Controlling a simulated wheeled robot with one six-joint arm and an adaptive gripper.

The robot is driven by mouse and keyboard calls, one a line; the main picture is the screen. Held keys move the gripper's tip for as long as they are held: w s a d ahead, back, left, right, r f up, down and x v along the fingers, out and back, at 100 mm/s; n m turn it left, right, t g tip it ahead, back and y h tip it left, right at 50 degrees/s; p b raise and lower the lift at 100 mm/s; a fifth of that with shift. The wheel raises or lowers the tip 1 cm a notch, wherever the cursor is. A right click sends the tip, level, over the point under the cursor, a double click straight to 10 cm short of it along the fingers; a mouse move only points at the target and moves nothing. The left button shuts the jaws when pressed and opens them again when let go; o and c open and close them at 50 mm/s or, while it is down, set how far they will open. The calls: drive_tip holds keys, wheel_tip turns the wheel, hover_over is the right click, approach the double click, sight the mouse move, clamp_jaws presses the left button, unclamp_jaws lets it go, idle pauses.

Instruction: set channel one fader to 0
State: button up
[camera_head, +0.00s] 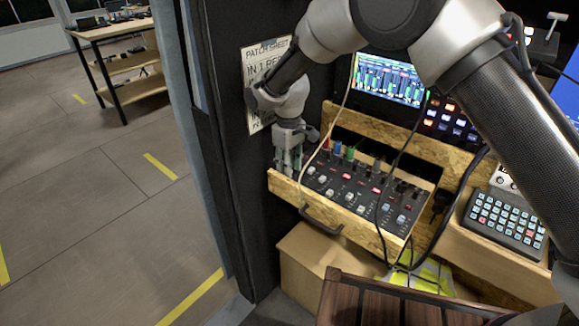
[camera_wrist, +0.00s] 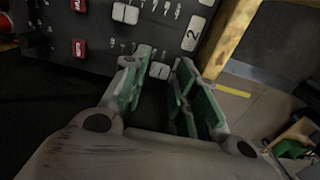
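The mixer (camera_head: 345,205), a dark panel with several small white fader caps and red buttons, sits in a wooden drawer. My gripper (camera_head: 289,160) is over the drawer's left end. In the wrist view my gripper (camera_wrist: 165,62) has its two green-padded fingers apart. A pale fader cap (camera_wrist: 160,70) shows in the gap between the fingertips, at the panel's end; it looks like channel one's, but its own number is hidden. I cannot tell whether the fingers touch it.
A pale cable (camera_head: 327,135) runs down beside my gripper, and black cables (camera_head: 380,215) cross the mixer. The drawer's wooden edge (camera_wrist: 232,35) rises close to the right finger. A dark wall with a patch sheet (camera_head: 263,55) is behind my wrist.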

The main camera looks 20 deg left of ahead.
drive_tip(key=shift+f, duration=0.45)
clamp_jaws()
drive_tip(key=shift+w, duration=0.1)
drive_tip(key=w, duration=0.1)
drive_tip(key=w+d, duration=0.1)
drive_tip(key=w, duration=0.2)
drive_tip(key=shift+w+d, duration=0.15)
drive_tip(key=shift+d, duration=0.2)
unclamp_jaws()
